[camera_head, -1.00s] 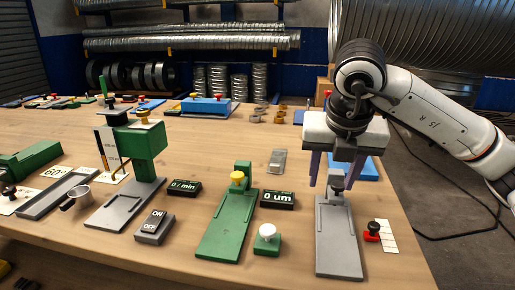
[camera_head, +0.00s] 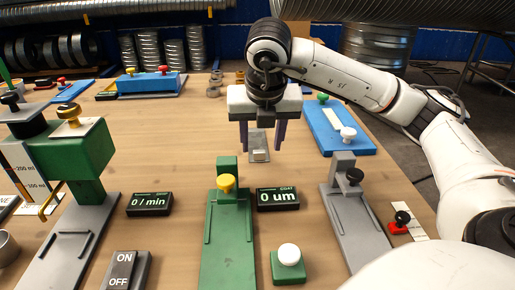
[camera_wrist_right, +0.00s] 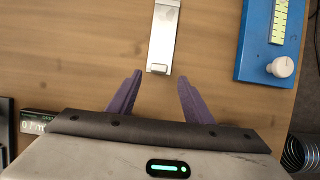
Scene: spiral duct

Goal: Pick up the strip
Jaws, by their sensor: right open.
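The strip (camera_head: 259,146) is a small flat grey metal piece lying on the wooden table. It also shows at the top centre of the right wrist view (camera_wrist_right: 164,35), with its near end towards me. My right gripper (camera_head: 262,149) is open and empty, its two purple fingers pointing down. In the head view the strip appears between and behind the fingers. In the right wrist view the strip lies beyond the fingertips (camera_wrist_right: 160,77), roughly centred on the gap and not touched. My left gripper is not in view.
A blue block with a white knob (camera_head: 348,133) stands right of the strip. Nearer are a green fixture (camera_head: 228,240), a black display (camera_head: 278,199) and a grey fixture with a black knob (camera_head: 362,225). The table left of the strip is clear.

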